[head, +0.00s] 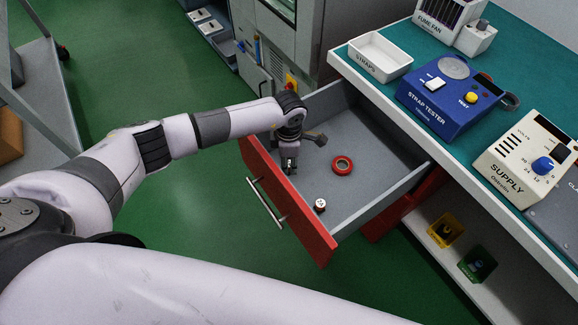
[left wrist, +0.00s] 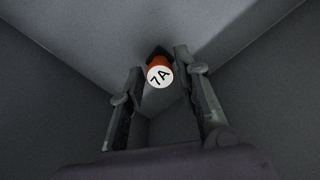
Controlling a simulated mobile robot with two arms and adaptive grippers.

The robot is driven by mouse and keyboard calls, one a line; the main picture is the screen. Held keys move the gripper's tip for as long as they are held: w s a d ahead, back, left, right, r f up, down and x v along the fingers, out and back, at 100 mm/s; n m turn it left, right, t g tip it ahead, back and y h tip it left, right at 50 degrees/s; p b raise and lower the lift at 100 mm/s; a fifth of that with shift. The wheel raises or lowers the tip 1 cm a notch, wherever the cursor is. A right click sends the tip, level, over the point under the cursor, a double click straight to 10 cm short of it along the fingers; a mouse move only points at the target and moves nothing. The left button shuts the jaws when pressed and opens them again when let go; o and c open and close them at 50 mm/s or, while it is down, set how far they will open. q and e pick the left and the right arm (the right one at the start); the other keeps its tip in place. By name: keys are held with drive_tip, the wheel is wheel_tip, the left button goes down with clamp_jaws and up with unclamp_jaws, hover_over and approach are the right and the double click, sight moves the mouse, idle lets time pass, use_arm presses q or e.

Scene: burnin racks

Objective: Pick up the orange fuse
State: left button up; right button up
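The orange fuse (left wrist: 157,63) shows in the left wrist view near a corner of the drawer. Its round white end is marked "7A" and faces the camera. I see a gap on the left side; contact on the right side cannot be told. In the head view the fuse is not visible at the gripper. My right gripper is not in view.
The red-fronted drawer (head: 325,247) also holds a red ring (head: 342,166), a small white-topped piece (head: 320,205) and a brownish object (head: 316,139) beside my gripper. The workbench (head: 400,112) with a blue strap tester (head: 445,104) and a supply (head: 525,150) stands at right.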

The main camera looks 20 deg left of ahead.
use_arm(q)
drive_tip(key=c, duration=0.6)
drive_tip(key=shift+r, duration=0.1)
